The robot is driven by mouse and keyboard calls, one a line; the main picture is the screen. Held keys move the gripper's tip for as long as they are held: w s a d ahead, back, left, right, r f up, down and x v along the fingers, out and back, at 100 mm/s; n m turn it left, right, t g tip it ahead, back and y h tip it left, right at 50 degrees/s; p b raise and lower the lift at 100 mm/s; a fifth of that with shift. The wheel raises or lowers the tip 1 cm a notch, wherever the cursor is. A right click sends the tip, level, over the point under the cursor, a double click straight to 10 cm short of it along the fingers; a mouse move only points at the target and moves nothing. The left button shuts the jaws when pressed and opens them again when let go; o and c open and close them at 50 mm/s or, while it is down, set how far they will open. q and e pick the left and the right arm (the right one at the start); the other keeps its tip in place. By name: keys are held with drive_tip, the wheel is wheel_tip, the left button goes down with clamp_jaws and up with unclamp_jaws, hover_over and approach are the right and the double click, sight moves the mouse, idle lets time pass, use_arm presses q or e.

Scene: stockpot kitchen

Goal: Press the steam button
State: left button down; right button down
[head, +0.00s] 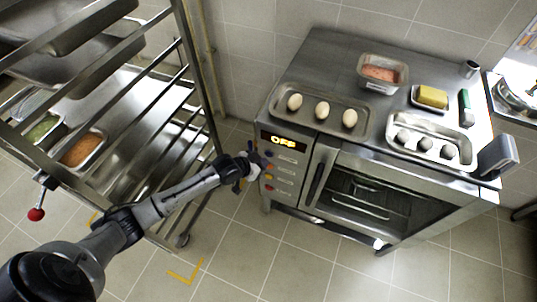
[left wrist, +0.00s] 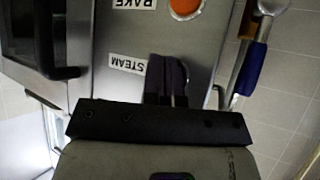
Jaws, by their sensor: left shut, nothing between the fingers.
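The oven's control panel (head: 283,172) is on the left of its front, with a lit display (head: 283,142) reading OFF above a column of labelled buttons. My left gripper (head: 256,158) is shut and empty at the left edge of this panel. In the left wrist view, its closed fingers (left wrist: 168,80) are right beside the upside-down STEAM label (left wrist: 128,64). They cover the spot where the steam button would be, so I cannot see the button or tell whether they touch it. An orange-red button (left wrist: 185,7) shows beside the BAKE label (left wrist: 134,3). My right gripper is not in view.
A steel rack (head: 190,75) with trays stands at the left, close to my left arm. On the oven top are an egg tray (head: 320,124), a meat container (head: 382,73) and another tray (head: 432,160). The oven door handle (head: 319,183) is right of the panel.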

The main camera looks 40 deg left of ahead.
use_arm(q)
drive_tip(key=shift+w, duration=0.2)
idle(0.4)
drive_tip(key=shift+w+a, duration=0.1)
drive_tip(key=shift+w, duration=0.15)
drive_tip(key=shift+w, duration=0.15)
idle(0.6)
drive_tip(key=shift+w+a, duration=0.15)
drive_tip(key=shift+w, duration=0.05)
drive_tip(key=shift+s, duration=0.1)
idle(0.5)
drive_tip(key=shift+s+d+p, duration=0.25)
drive_tip(key=shift+s+p, duration=0.45)
drive_tip(key=shift+p, duration=0.2)
